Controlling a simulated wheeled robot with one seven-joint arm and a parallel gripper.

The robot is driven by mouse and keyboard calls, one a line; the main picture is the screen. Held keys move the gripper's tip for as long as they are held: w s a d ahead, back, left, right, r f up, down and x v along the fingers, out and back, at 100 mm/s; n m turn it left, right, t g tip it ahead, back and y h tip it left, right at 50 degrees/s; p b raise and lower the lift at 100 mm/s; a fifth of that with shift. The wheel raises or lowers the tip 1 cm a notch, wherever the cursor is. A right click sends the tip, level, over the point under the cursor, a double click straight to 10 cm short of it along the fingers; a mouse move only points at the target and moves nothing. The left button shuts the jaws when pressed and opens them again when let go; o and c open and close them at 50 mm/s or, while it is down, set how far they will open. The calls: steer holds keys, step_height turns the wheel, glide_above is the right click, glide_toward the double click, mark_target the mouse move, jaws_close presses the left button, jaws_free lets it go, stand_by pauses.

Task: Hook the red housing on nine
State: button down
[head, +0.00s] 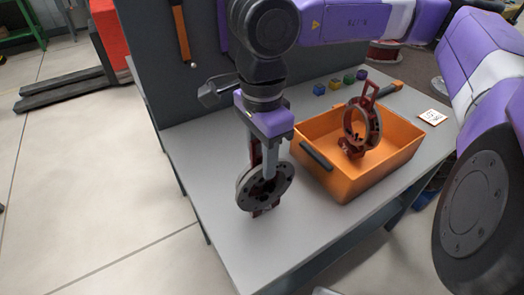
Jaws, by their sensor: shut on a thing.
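My gripper (268,172) points down over the grey workbench and is shut on a dark red housing (248,196). This housing has a round dark grey flange with holes, and red parts show above and below it. It hangs in front of the orange bin's left side; I cannot tell whether its lower end touches the bench. A second dark red housing (374,124) with a grey ring and a loop-like top stands in the orange bin (350,185). No hook and no number nine can be made out in this view.
The grey workbench (222,225) is clear at its front left. Small coloured blocks (335,86), an orange-handled tool (391,87) and a white card (433,117) lie behind and beside the bin. A dark panel (170,90) rises at the back. A pallet jack (75,88) stands left.

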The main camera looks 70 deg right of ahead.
steer(key=shift+f+b, duration=0.15)
steer(key=shift+b, duration=0.25)
steer(key=c, duration=0.9)
jaws_free()
steer(key=shift+r+p, duration=0.25)
steer(key=shift+p, duration=0.7)
steer(key=r, duration=0.7)
steer(key=shift+d+r, duration=0.15)
steer(key=shift+d, duration=0.1)
steer(key=shift+r, duration=0.1)
